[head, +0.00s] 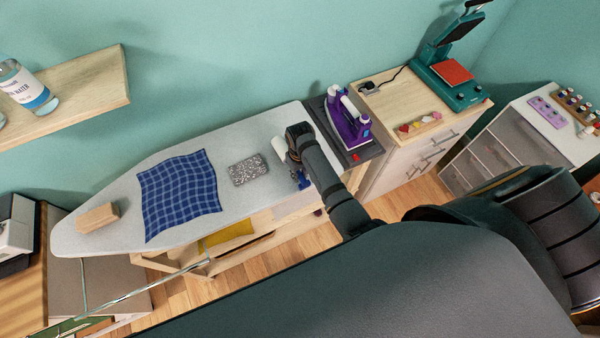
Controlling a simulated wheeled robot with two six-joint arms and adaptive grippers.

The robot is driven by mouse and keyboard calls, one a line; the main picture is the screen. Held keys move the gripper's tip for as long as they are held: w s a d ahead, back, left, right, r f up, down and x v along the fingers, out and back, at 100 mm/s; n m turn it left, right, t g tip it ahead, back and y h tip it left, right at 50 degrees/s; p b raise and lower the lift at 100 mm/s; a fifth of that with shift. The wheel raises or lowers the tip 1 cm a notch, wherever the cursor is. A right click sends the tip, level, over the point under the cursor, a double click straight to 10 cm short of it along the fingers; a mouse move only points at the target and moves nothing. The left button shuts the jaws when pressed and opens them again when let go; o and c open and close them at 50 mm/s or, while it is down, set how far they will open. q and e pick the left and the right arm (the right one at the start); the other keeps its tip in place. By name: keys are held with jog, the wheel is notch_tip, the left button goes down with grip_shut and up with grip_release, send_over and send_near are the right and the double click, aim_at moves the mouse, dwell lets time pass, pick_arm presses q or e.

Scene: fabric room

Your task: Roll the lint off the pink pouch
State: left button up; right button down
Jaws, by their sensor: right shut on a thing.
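A lint roller with a white roll (280,147) and a blue handle (303,181) is at my right gripper (292,160). The gripper is shut on the roller, above the right part of the ironing board, and its wrist hides part of the roller. A small flat rectangular piece (248,170), dark grey with white specks, lies on the board just left of the roller, apart from it. I see no pouch that is clearly pink. My left gripper is out of view.
The ironing board (128,190) also bears a blue checked cloth (180,194) and a wooden block (97,217). A purple iron (347,122) stands on its right end. A cabinet (392,105) with a teal heat press (452,75) stands to the right. A wooden shelf (95,85) hangs upper left.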

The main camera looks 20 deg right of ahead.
jog(key=shift+s+f, duration=0.1)
dwell(0.7)
jog(key=shift+d, duration=0.1)
jog(key=shift+d, duration=1.8)
jog(key=shift+w+d, duration=0.25)
jog(key=shift+d, duration=1.2)
jog(key=shift+w+d, duration=0.2)
jog(key=shift+d, duration=1.2)
jog(key=shift+w+d, duration=0.25)
jog(key=shift+d, duration=1.2)
jog(key=shift+a, duration=0.1)
jog(key=shift+s+a, duration=0.2)
jog(key=shift+a, duration=1.85)
jog(key=shift+s+a, duration=0.2)
jog(key=shift+a, duration=1.8)
jog(key=shift+s+a, duration=0.2)
jog(key=shift+a, duration=1.85)
jog(key=shift+r, duration=3.1)
